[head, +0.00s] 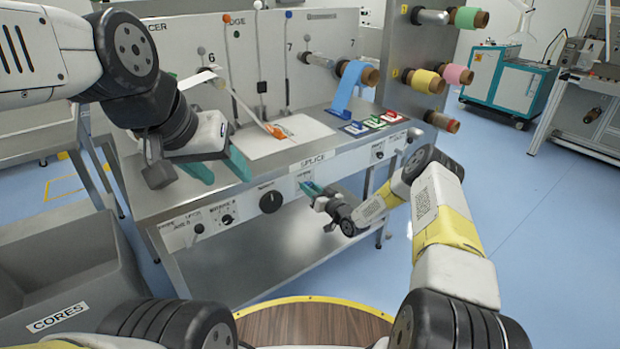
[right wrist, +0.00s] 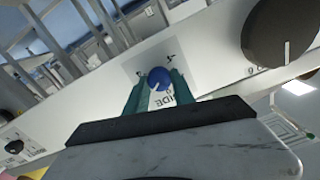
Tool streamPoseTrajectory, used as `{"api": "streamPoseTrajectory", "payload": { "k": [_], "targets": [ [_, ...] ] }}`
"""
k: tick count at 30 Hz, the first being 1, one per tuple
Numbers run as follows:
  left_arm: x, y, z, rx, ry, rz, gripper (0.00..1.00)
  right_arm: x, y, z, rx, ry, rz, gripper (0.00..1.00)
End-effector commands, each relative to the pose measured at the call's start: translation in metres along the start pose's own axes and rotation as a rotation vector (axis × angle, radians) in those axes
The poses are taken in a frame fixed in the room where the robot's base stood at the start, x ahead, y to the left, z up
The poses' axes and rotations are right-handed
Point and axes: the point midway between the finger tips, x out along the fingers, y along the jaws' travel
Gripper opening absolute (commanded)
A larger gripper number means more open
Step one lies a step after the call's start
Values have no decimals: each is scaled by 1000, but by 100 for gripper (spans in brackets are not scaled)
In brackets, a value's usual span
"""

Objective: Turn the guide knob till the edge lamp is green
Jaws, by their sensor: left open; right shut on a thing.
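My right gripper (head: 310,188) is at the front panel below the splice table. In the right wrist view its two teal fingers are shut on a small blue knob (right wrist: 159,78), one on each side. A white pointer line shows on the knob, and a label ending in "IDE" is partly hidden beside it. In the head view the knob is hidden by the gripper. My left gripper (head: 218,165) is open and empty above the table's left part.
A large black knob (head: 271,201) and smaller knobs (head: 227,218) sit on the same front panel. Blue web (head: 347,88) hangs from a roll to the table. Colored clips (head: 373,122) lie at the table's right. A grey cores bin (head: 75,285) stands at left.

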Motion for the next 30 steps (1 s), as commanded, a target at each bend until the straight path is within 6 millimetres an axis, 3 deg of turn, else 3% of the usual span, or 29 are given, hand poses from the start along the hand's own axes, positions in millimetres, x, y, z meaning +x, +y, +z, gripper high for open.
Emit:
{"api": "streamPoseTrajectory", "payload": {
  "k": [15, 16, 19, 30],
  "targets": [
    [0, 0, 0, 0, 0, 0, 52, 0, 1, -1, 26, 2, 1, 0],
    [0, 0, 0, 0, 0, 0, 52, 0, 1, -1, 26, 2, 1, 34],
    [0, 0, 0, 0, 0, 0, 52, 0, 1, 0, 25, 1, 1, 52],
    [0, 0, 0, 0, 0, 0, 52, -4, 1, 0, 25, 0, 1, 52]
  ]
}}
